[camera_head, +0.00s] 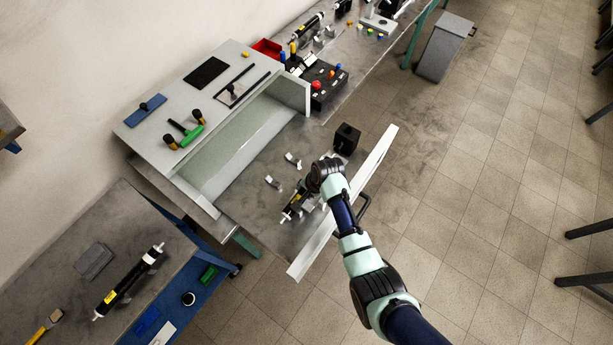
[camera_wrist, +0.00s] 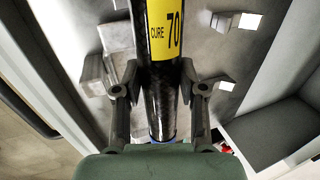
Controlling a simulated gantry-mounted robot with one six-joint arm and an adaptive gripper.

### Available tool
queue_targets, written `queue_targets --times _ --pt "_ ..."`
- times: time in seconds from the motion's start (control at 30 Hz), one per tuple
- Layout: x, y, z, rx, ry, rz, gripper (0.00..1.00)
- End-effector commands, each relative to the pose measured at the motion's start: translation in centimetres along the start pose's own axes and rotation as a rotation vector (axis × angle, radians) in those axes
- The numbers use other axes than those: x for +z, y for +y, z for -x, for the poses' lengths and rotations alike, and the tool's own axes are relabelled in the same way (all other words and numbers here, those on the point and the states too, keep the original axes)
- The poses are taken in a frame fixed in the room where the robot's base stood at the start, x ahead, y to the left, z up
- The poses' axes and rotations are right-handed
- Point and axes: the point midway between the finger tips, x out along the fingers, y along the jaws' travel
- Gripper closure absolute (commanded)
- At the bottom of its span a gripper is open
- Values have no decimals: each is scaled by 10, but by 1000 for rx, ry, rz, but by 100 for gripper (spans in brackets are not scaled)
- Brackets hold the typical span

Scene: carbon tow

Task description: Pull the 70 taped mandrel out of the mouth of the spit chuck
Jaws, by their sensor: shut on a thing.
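The 70 taped mandrel (camera_wrist: 163,60) is a dark glossy rod with a yellow "CURE 70" label in the wrist view. My gripper (camera_wrist: 160,88) is shut on it, one finger on each side. In the head view the mandrel's labelled near end (camera_head: 291,210) points down-left over the grey bench, and my gripper (camera_head: 318,185) covers its upper part. A black block (camera_head: 346,138), which looks like the spit chuck, stands just above my gripper. My gripper hides the stretch between them, so I cannot tell whether the mandrel sits in the mouth.
Small metal rests (camera_head: 293,160) stand on the bench left of my gripper. A long white rail (camera_head: 318,243) runs along the bench's right edge under my arm. A clear guard (camera_head: 245,135) stands to the left. Another dark mandrel (camera_head: 130,280) lies on the blue cart.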

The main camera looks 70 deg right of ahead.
Motion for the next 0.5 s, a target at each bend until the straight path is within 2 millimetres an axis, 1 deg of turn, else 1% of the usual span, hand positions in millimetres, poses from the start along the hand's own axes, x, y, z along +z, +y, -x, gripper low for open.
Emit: queue_targets --times 0.2,0.5 --pt "4 -1 2 -1 0 1 93" --pt "29 -1 3 0 -1 1 93"
